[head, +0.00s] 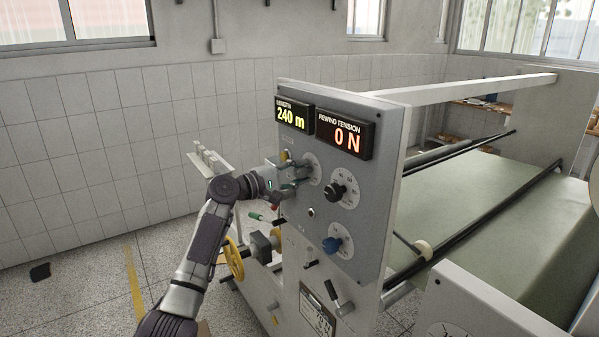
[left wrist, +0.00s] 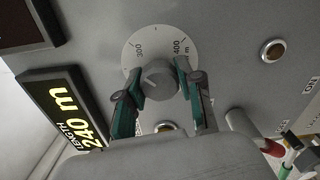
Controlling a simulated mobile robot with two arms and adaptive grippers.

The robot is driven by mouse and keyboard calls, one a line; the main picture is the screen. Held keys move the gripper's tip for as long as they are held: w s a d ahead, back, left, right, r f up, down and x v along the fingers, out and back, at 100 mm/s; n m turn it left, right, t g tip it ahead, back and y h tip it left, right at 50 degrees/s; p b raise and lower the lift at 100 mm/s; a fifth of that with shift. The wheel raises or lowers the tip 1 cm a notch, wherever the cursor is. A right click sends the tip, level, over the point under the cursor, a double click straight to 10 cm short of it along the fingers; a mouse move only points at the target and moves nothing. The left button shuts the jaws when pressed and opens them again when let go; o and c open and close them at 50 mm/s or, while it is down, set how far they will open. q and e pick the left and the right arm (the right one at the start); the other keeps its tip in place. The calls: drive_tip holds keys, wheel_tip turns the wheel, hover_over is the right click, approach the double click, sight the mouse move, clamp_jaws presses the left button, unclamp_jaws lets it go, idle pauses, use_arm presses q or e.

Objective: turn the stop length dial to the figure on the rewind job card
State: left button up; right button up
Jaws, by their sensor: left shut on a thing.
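The stop length dial has a grey knob (left wrist: 158,80) on a round white plate, marked 300, 400 and m in the left wrist view. In the head view, part of its plate (head: 314,166) shows at the upper left of the grey panel. My left gripper (head: 296,176) is shut on the knob, one green-edged finger on each side in the left wrist view (left wrist: 160,84). The LENGTH display (head: 292,114) reads 240 m. A framed card (head: 317,313) is low on the machine; its text is too small to read. My right gripper is out of view.
The REWIND TENSION display (head: 344,136) reads 0 N. A black knob (head: 336,191) and a blue knob (head: 331,245) are close by on the panel. Open floor lies to the left.

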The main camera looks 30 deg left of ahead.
use_arm(q)
drive_tip(key=o, duration=1.2)
drive_tip(key=v, duration=1.2)
drive_tip(key=shift+a+f, duration=0.1)
drive_tip(key=shift+f, duration=0.1)
